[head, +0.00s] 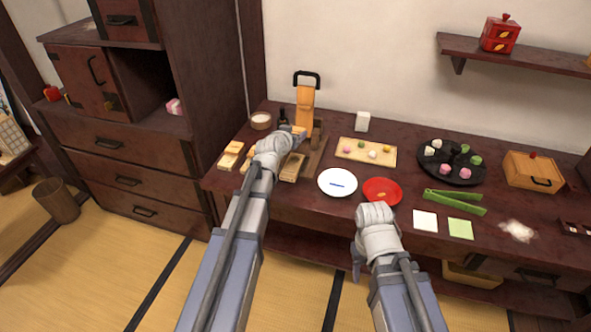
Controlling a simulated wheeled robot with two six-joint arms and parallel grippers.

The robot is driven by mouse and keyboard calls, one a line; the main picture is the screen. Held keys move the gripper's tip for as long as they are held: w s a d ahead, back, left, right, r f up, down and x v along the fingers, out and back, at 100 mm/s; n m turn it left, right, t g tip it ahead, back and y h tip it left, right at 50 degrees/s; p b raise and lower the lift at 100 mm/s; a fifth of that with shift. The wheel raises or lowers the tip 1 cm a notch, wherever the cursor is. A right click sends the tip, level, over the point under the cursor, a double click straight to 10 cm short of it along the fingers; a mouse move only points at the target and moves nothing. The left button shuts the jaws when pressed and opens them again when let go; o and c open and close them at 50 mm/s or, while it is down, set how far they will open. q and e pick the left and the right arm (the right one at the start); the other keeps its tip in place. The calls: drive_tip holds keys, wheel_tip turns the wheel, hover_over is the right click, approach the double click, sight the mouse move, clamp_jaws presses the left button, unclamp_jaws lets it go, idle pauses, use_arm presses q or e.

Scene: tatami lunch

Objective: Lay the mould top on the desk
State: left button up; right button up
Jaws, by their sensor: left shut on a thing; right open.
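My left gripper (296,135) is over the back left of the dark wooden desk (325,220). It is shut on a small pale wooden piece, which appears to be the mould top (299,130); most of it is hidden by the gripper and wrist. Other pale wooden mould pieces (231,154) lie on the desk left of my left wrist, partly covered by it. My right gripper (357,262) is open and low at the desk's front edge, mostly hidden behind its own wrist.
A wooden press stand (306,97) with a black handle rises just behind my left gripper. A white plate (337,183), red plate (383,191), sweets tray (366,160), black round tray (452,179) and green tongs (455,202) crowd the desk. Small bare gaps lie between them.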

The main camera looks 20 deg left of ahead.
use_arm(q)
drive_tip(key=shift+f, duration=0.1)
wheel_tip(320, 180, down, 10)
drive_tip(key=b, duration=0.9)
drive_tip(key=shift+r, duration=0.2)
drive_tip(key=shift+f+b, duration=0.25)
drive_tip(key=shift+b, duration=0.25)
drive_tip(key=o, duration=1.3)
drive_tip(key=shift+r, duration=0.1)
